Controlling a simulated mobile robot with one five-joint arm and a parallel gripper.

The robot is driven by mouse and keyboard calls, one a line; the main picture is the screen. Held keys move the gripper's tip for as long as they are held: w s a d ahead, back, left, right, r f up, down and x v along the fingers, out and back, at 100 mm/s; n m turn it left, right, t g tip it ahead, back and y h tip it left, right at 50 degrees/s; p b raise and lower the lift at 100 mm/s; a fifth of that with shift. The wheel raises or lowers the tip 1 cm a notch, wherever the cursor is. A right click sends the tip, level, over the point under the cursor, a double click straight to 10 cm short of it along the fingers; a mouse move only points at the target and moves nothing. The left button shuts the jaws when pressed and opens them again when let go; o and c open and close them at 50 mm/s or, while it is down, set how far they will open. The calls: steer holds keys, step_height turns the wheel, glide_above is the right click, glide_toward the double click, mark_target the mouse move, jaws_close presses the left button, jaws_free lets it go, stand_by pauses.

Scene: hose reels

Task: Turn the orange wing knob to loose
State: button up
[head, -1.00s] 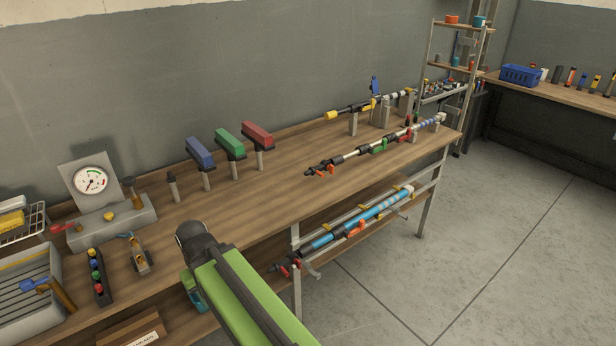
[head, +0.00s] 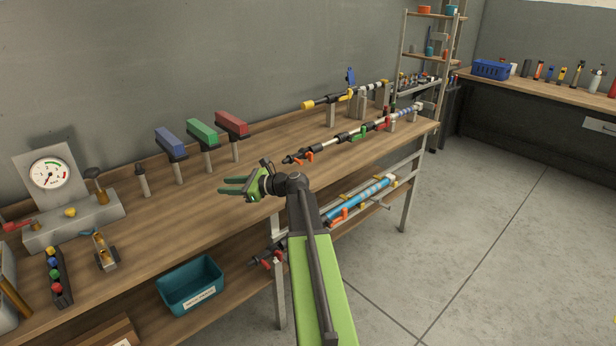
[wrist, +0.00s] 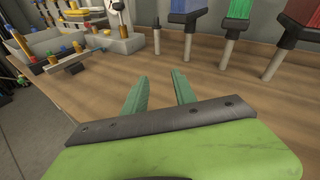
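A dark and pale lance (head: 340,138) lies on supports near the front edge of the bench. It has an orange wing-like part (head: 307,157) by its left end, a green one (head: 358,132) and a red-orange one (head: 381,123) further along. Another orange part (head: 338,215) shows on the blue lance on the shelf below. I cannot tell which is the orange wing knob. My gripper (head: 221,186) is open and empty above the bench, left of the front lance, pointing left. Its spread green fingers (wrist: 159,76) also show in the wrist view, with nothing between them.
Blue (head: 171,142), green (head: 203,132) and red (head: 232,123) blocks stand on posts at the back. A gauge (head: 50,173) is at the left. A yellow-ended lance (head: 325,100) lies behind the front one. A teal bin (head: 190,286) stands below. Bare bench top surrounds my gripper.

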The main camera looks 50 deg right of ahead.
mark_target(312, 157)
steer(key=s+d+m+t+h+b, duration=0.1)
steer(key=s+d+m, duration=0.1)
steer(key=d, duration=0.5)
steer(key=s+d+f+m+t+h+b, duration=0.1)
steer(key=s+d, duration=0.3)
steer(key=d, duration=0.4)
steer(key=s+d+f+m+t+h+b, duration=0.1)
steer(key=s+d+m+h, duration=0.1)
steer(key=d, duration=0.6)
steer(key=shift+s+m+t+h+b, duration=0.3)
steer(key=shift+s+m+b, duration=0.1)
steer(key=shift+s, duration=0.15)
steer(key=s+d+f+m+h+b, duration=0.1)
steer(key=s+d+m+h+b, duration=0.2)
steer(key=s+d, duration=0.95)
steer(key=shift+t+h, duration=0.3)
steer(key=shift+h, duration=0.2)
steer(key=w, duration=1.2)
steer(key=w+d+p, duration=0.1)
steer(key=w, duration=0.5)
steer(key=shift+w+d+f, duration=0.1)
steer(key=shift+c, duration=0.3)
jaws_close()
